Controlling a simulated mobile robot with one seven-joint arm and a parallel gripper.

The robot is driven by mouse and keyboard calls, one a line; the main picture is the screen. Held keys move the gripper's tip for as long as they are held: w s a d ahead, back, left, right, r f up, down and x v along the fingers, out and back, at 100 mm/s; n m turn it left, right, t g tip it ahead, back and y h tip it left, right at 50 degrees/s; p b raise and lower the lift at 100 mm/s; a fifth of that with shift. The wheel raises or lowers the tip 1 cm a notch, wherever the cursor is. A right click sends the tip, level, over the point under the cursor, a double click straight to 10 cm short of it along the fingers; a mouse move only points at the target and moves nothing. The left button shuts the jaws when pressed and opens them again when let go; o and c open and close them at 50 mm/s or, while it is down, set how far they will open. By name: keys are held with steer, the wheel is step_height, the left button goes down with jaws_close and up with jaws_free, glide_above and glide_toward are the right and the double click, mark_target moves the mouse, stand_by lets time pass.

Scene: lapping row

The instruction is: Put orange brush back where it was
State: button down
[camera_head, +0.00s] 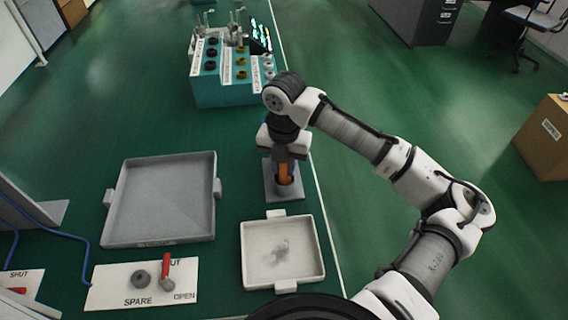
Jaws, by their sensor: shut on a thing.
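My gripper (284,158) points down and is shut on the orange brush (285,173), of which only a narrow orange strip shows between and below the fingers. The brush is upright. Its lower end is at a grey holder (271,194) with a square base and a round cup, near the right edge of the green bench. The brush's lower end appears to be inside the cup, but I cannot tell how deep. The gripper hides the brush's upper part.
A large grey tray (160,240) lies left of the holder. A smaller tray (247,280) with a dark smudge is in front. A valve plate (103,299) with a red handle (167,267) is front left. A teal rack (232,98) stands behind.

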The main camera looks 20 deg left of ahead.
steer(key=c, duration=1.2)
jaws_free()
steer(key=shift+f, duration=0.15)
steer(key=shift+c, duration=0.2)
step_height(320, 180, up, 12)
steer(key=shift+r+b, duration=0.2)
steer(key=shift+b, duration=0.35)
